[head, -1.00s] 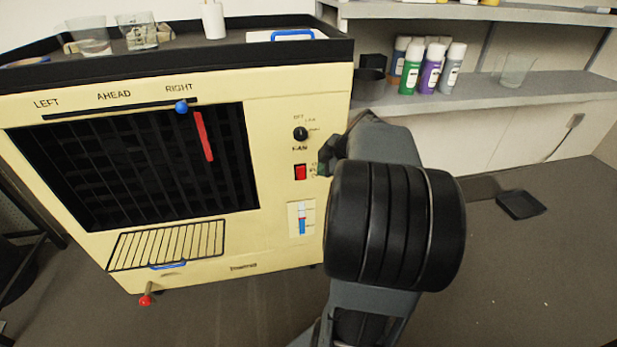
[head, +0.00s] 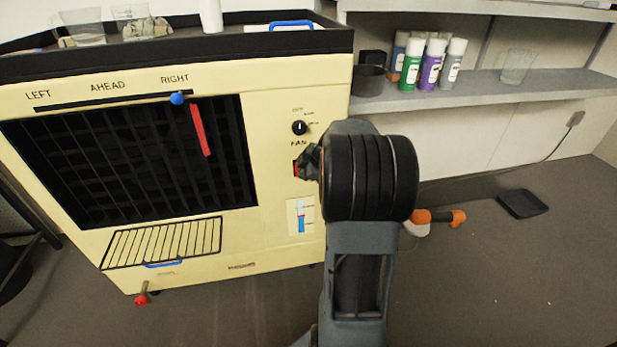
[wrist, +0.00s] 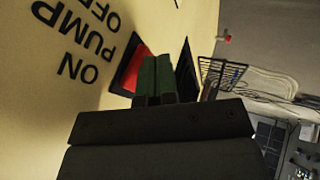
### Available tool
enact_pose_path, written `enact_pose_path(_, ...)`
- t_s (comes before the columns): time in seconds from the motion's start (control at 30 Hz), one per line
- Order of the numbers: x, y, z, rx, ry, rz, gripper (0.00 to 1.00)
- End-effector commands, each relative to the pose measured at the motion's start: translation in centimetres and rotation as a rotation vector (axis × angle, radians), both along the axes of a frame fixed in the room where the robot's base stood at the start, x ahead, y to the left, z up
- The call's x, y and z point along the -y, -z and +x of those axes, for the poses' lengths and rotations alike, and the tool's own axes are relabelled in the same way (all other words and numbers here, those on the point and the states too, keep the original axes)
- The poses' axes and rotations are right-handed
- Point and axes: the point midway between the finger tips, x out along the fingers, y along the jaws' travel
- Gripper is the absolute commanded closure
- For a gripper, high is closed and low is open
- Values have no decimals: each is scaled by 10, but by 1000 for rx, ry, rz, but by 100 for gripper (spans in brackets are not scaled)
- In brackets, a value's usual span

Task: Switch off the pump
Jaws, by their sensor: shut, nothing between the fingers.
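The pump switch is a red rocker on the front panel of the cream cooler (head: 270,230). In the wrist view the red rocker (wrist: 133,68) sits in a black frame beside the printed words ON, PUMP and OFF. In the head view only a sliver of the switch (head: 296,168) shows, because my gripper (head: 309,161) covers the rest. My gripper is shut and empty, its fingertips (wrist: 156,78) pointing at the panel right at the switch. The fingers hide part of the rocker. I cannot tell whether they touch it or which way it is tipped.
The fan knob (head: 299,128) is just above the switch, and a blue-and-red level gauge (head: 301,218) is below. A shelf with bottles (head: 430,65) stands to the right. An orange-handled tool (head: 437,217) and a black tray (head: 522,204) lie on the floor.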

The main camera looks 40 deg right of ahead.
Motion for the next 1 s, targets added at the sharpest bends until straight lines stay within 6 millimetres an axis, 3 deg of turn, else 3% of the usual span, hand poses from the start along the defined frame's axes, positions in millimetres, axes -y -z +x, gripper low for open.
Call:
enact_pose_path(0.47, 2, 1, 4, 0, -1, -1, 100)
enact_pose_path(0.63, 5, 12, 10, 2, -1, -1, 100)
enact_pose_path(0.7, 4, 4, 9, 1, -1, 0, 100)
enact_pose_path(1.0, 4, 1, 9, 2, -1, 0, 100)
